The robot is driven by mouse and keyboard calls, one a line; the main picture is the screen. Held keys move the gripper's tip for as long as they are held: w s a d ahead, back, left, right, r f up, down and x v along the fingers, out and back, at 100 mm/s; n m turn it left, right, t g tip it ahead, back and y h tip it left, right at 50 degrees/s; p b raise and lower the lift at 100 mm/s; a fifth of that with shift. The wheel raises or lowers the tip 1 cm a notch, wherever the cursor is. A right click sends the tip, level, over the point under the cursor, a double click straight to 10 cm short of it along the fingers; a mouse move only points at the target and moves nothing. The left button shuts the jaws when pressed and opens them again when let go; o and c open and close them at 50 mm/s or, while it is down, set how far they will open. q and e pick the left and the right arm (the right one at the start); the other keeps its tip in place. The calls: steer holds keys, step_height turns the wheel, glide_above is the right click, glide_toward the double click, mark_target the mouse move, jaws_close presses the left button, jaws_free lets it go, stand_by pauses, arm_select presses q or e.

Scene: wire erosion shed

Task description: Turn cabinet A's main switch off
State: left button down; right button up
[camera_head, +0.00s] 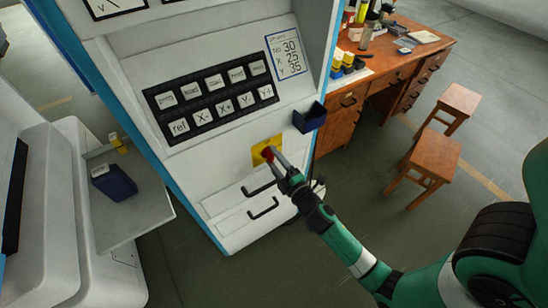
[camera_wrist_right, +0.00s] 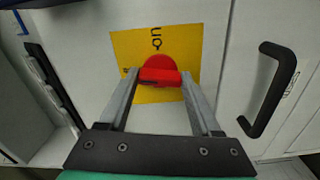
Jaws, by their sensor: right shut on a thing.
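The cabinet (camera_head: 220,165) is white with a blue side edge. Its main switch is a red rotary knob (camera_head: 268,153) on a yellow plate (camera_head: 256,161), low on the front. In the right wrist view the red knob (camera_wrist_right: 161,75) sits on the yellow plate (camera_wrist_right: 190,45), which has dark lettering reading "on" near its top edge. My right gripper (camera_head: 272,155) reaches in from the lower right, and its two fingers stand on either side of the knob's grip bar, shut on it. The fingertips partly cover the knob's sides. My left gripper is out of view.
Two black handles (camera_head: 262,208) lie just below the switch; one handle (camera_wrist_right: 270,90) is close to the right finger in the wrist view. A dark blue bin (camera_head: 309,118) juts out at upper right. A black button panel (camera_head: 211,101) is above. A wooden desk (camera_head: 390,65) and stools (camera_head: 424,168) stand right.

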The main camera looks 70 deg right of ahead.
steer(key=shift+n, duration=1)
steer(key=o, duration=1.4)
steer(key=b+v, duration=0.3)
steer(key=v, duration=0.8)
steer(key=shift+s+a+r+b, duration=0.1)
steer(key=shift+s+a+b, duration=0.1)
steer(key=shift+s+b, duration=0.1)
